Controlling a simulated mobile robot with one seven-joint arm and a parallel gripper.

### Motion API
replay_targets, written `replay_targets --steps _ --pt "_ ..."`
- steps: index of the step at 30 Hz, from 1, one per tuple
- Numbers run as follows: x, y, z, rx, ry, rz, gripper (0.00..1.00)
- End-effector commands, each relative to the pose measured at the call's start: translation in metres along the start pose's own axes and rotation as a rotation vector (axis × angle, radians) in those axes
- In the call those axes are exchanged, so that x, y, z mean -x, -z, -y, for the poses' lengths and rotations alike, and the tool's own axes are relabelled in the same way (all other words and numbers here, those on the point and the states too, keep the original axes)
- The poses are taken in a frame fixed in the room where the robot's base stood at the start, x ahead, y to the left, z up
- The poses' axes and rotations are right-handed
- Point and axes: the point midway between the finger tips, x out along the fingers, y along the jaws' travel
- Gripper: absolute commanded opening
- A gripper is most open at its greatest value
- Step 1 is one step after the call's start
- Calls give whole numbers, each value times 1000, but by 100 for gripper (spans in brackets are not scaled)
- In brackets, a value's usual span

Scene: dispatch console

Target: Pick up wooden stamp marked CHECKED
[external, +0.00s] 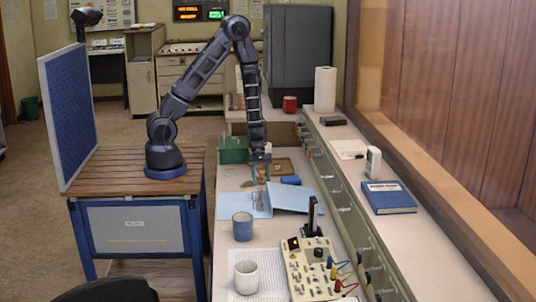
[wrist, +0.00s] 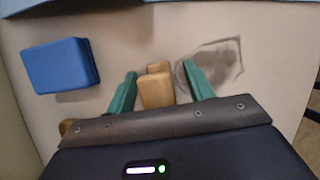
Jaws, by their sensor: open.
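A wooden stamp-like block (wrist: 158,90) shows in the wrist view, between the two green fingers of my gripper (wrist: 160,84). Its upper end is narrower and lies a little beyond the lower part. No marking can be read on it, so I cannot tell whether it says CHECKED. The fingers are open, one on each side of the block, with a gap most clearly at the right. In the external view my gripper (external: 261,172) points down low over the desk, behind the blue folder. The stamp is too small to make out there.
A blue box (wrist: 62,66) lies left of the fingers; it also shows in the external view (external: 291,180). A grey smudge or outline (wrist: 222,60) is at right.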

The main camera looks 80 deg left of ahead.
Motion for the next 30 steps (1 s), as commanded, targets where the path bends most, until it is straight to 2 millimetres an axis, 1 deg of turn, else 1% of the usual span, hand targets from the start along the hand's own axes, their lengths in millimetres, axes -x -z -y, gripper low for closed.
replay_targets --steps 5,6,8,9,13,23,26,30 --pt "0 0 0 0 0 0 53" --pt "0 0 0 0 0 0 51" --pt "0 0 0 0 0 0 39" --pt "0 0 0 0 0 0 31" --pt "0 0 0 0 0 0 6" --pt "2 -1 0 -1 0 0 5" --pt "6 -3 0 -1 -1 1 4" --pt "19 -8 -1 -3 -3 -1 4"
